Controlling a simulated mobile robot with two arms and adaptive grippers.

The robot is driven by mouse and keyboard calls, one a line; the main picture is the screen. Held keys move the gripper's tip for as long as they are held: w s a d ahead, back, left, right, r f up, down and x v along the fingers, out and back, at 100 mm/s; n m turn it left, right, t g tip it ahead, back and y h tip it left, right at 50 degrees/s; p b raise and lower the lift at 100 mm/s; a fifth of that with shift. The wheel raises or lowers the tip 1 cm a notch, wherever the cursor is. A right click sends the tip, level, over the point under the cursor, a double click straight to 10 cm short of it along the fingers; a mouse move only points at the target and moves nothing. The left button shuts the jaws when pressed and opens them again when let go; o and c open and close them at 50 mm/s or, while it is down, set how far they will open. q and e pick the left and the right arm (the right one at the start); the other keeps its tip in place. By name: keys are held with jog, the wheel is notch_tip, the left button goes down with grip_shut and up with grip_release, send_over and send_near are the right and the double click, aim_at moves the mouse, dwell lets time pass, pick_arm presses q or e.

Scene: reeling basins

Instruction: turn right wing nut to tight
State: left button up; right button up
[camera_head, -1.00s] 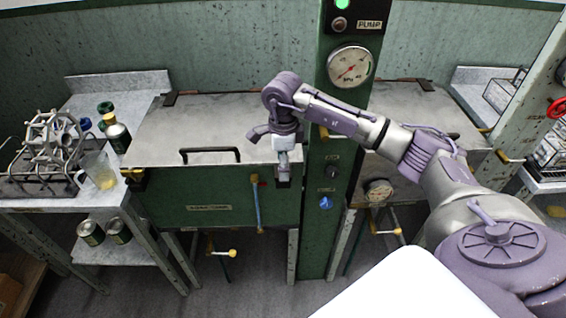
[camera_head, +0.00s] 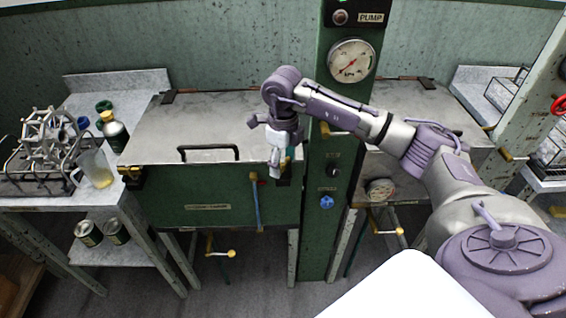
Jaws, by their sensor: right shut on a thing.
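The basin with the grey lid (camera_head: 200,115) and green front (camera_head: 205,208) stands in the middle. My right gripper (camera_head: 276,163) points down at the lid's front right corner. It is shut there on the right wing nut, which is hidden by the fingers. A dark clamp bracket (camera_head: 285,181) shows just below and beside the fingers. A matching clamp with a yellowish part (camera_head: 131,172) sits at the lid's front left corner. My left gripper is out of view.
A green post with a gauge (camera_head: 351,61), knobs and a blue knob (camera_head: 327,202) stands just right of the gripper. A black lid handle (camera_head: 208,149) is to the left. A side table holds a pitcher (camera_head: 97,168), a bottle (camera_head: 113,130) and a rack (camera_head: 45,150).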

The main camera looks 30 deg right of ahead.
aim_at(283, 162)
jog(key=m+b, duration=0.1)
jog(key=m, duration=0.4)
jog(key=shift+m, duration=0.3)
jog(key=m, duration=0.5)
jog(key=shift+r+m, duration=0.1)
jog(key=shift+m, duration=0.3)
jog(key=shift+w, duration=0.1)
jog(key=o, duration=1.1)
jog(key=shift+o, duration=0.2)
notch_tip(283, 162, up, 12)
